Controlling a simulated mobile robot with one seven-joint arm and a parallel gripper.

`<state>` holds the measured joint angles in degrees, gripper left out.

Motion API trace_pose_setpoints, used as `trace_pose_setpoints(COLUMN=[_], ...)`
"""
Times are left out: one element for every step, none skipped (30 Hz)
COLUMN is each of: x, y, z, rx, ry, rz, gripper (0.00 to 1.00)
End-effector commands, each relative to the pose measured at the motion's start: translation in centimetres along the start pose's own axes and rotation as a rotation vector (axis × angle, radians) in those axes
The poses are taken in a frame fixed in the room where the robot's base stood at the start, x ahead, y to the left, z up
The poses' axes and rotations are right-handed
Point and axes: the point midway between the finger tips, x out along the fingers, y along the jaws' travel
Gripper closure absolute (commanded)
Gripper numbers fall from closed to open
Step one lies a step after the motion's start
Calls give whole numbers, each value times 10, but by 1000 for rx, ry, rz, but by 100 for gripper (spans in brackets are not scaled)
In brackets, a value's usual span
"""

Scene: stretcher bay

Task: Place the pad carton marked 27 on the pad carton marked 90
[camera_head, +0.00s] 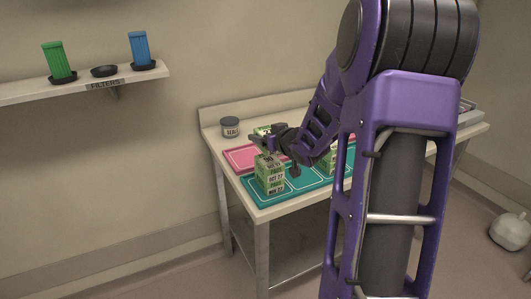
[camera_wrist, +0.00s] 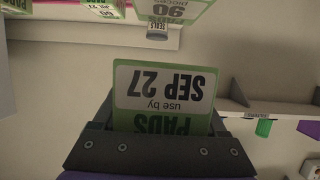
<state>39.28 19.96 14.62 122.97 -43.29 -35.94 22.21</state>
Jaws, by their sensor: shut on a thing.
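My gripper (camera_head: 270,143) is shut on a green and white pad carton (camera_wrist: 162,95). In the wrist view its face reads, upside down, "PADS use by SEP 27"; no piece count shows on that face. In the head view the held carton (camera_head: 262,130) is small, above the table. Below it, a stack of green pad cartons (camera_head: 270,178) stands on the teal mat; its faces seem to read OCT 27 and NOV 27. A carton marked 90 pieces (camera_wrist: 172,10) shows at the top of the wrist view. I cannot tell whether the held carton touches the stack.
Another pad carton (camera_head: 331,160) stands on the teal mat (camera_head: 310,183), partly behind my arm. A pink mat (camera_head: 241,157) and a grey jar (camera_head: 230,127) are at the table's left. The wall shelf (camera_head: 110,84) with filters is further left.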

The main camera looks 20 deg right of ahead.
Motion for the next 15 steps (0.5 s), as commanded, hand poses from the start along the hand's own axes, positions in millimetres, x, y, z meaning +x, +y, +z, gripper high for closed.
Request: trace_pose_setpoints(x=[1, 2, 3, 4, 5, 8, 9, 11, 13, 14, 14, 14, 14, 14, 14], y=[0, 0, 0, 0, 0, -1, -1, -1, -1, 0, 0, 0, 0, 0, 0], z=[3, 4, 7, 10, 14, 20, 25, 29, 34, 37, 38, 38, 38, 37, 37], rx=[0, 0, 0, 0, 1, 1, 1, 2, 2, 1, 1, 0, -1, -1, -1], ry=[2, 2, 2, 1, 0, -1, -1, 0, -1, -1, 0, 2, 3, 3, 3], rz=[-1, -1, 0, 0, 0, -1, -1, -1, -1, -1, 0, 0, 1, 1, 1], gripper=[94, 94, 94, 94, 94, 94, 94, 94, 94, 94, 94, 94, 94, 94, 94])
